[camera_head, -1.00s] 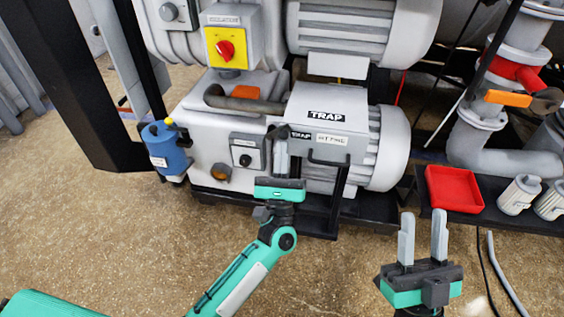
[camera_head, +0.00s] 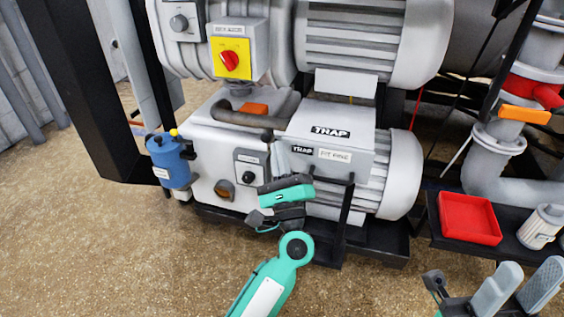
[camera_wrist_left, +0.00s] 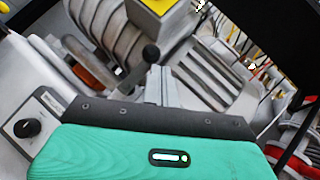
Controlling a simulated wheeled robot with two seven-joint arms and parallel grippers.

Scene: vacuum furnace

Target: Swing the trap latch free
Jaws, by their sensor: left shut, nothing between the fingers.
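The trap is a grey box (camera_head: 325,118) with TRAP labels, mounted on the front of the pump. A dark latch lever (camera_head: 268,138) is at its left front edge; in the left wrist view its round black knob (camera_wrist_left: 150,53) stands up just beyond the gripper. My left gripper (camera_head: 278,150) is shut and empty, tilted, with its fingers up beside the trap's left front edge. Its fingers partly hide the lever, and I cannot tell whether they touch it. My right gripper (camera_head: 531,266) is open and empty at the bottom right, away from the trap.
A yellow isolation switch with a red knob (camera_head: 230,61) is above the trap's left side. A blue canister (camera_head: 169,163) is at left. A red tray (camera_head: 468,218) and a pale canister (camera_head: 541,226) stand on a dark shelf at right. The floor in front is clear.

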